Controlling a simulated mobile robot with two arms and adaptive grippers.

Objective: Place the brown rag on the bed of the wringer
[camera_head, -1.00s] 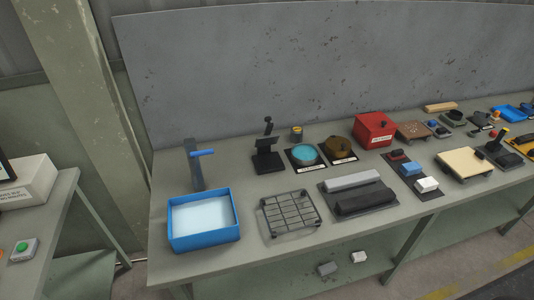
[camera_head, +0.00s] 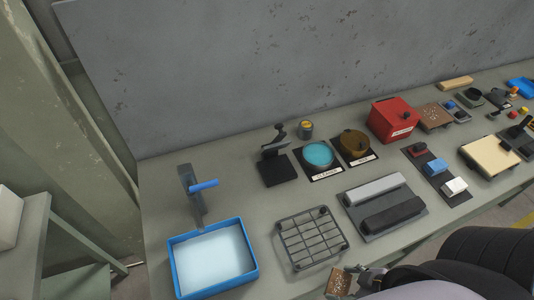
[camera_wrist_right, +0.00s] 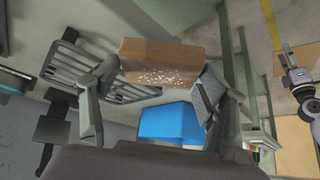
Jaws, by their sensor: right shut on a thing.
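My right gripper (camera_wrist_right: 160,85) is shut on a brown, white-speckled block-like thing, which I take for the brown rag (camera_wrist_right: 160,60). In the head view the rag (camera_head: 341,281) is at the bottom, just off the bench's front edge near the wire rack, and my arm hides part of the gripper (camera_head: 352,281). The black stand with a lever and flat base (camera_head: 280,168), behind the rack, looks like the wringer; its base looks empty. My left gripper (camera_wrist_right: 300,76) seems to show at the right of the wrist view, small, its jaws unclear.
The wire rack (camera_head: 310,238) lies between a blue water basin (camera_head: 212,262) with a tap and a plate with grey and black rollers (camera_head: 385,205). Teal and brown round dishes (camera_head: 318,155) stand beside the lever stand. A red box (camera_head: 395,120) is farther right.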

